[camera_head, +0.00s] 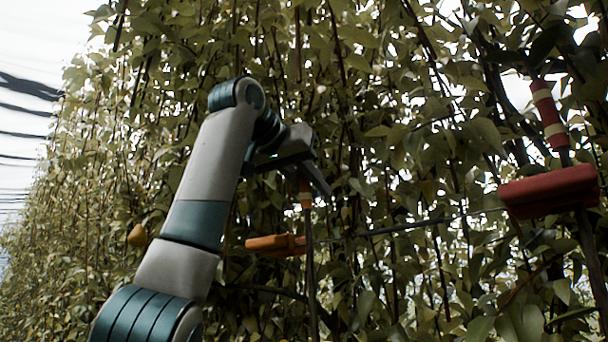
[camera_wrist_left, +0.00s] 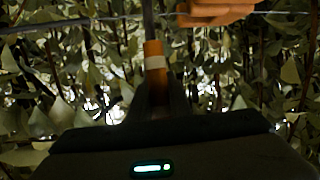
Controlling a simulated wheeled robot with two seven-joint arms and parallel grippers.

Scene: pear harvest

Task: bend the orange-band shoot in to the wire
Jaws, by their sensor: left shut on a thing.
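The orange-band shoot is a thin dark stem with an orange band (camera_head: 306,197), which shows with a pale stripe in the left wrist view (camera_wrist_left: 154,62). In the left wrist view the dark jaws (camera_wrist_left: 155,103) meet around the stem. An orange clip (camera_head: 275,245) sits at the wire, left of the shoot in the head view. The stem crosses the wire (camera_wrist_left: 90,22) in the left wrist view; I cannot tell whether they touch. My right gripper is out of view.
A red clip (camera_head: 548,192) is at the right, beside a stem with a red and cream band (camera_head: 549,115). A pear (camera_head: 137,236) hangs left of my arm. Dense leaves fill the row; open sky shows at far left.

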